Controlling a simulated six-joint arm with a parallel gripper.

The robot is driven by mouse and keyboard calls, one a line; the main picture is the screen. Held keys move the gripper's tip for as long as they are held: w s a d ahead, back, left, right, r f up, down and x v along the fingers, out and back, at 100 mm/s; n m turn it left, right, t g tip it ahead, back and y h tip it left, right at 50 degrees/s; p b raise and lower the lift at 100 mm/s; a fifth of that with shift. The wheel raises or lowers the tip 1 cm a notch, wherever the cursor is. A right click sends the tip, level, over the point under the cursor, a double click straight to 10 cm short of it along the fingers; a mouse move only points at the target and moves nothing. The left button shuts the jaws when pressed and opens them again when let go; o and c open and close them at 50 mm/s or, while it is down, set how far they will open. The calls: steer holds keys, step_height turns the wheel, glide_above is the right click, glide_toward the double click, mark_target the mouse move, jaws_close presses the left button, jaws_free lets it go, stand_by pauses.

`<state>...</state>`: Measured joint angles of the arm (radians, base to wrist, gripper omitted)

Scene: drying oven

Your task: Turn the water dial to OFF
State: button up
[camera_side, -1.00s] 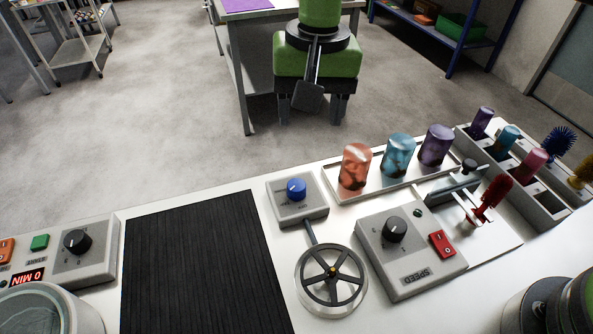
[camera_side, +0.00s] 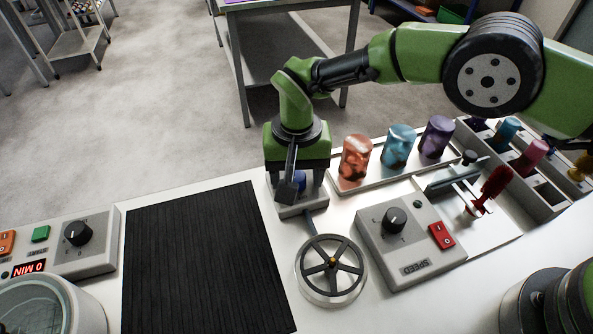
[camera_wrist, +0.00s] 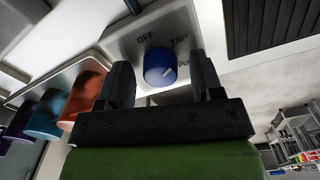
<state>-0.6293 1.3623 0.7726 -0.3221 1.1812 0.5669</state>
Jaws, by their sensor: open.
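The water dial is a blue knob (camera_wrist: 160,67) on a small grey box (camera_wrist: 125,45); the knob also shows, partly hidden, in the side view (camera_side: 300,181). In the wrist view the labels OFF, TAP and a partly covered third one surround the knob. A pale mark on the knob appears to face the third label, on the right. My gripper (camera_side: 297,190) points down over the box. In the wrist view my gripper (camera_wrist: 163,80) is open, with one finger on each side of the knob. Gaps show between fingers and knob; contact cannot be told.
A handwheel (camera_side: 332,262) stands just in front of the dial box. A speed control box (camera_side: 410,243) is to its right. Orange, blue and purple cylinders (camera_side: 356,158) stand close on the right. A black ribbed mat (camera_side: 200,260) lies flat to the left.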

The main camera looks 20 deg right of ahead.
steer(key=shift+c, duration=0.3)
steer(key=c, duration=0.9)
steer(key=shift+o, duration=0.2)
steer(key=shift+n, duration=0.3)
steer(key=n, duration=1.1)
steer(key=shift+n, duration=0.3)
steer(key=o, duration=0.9)
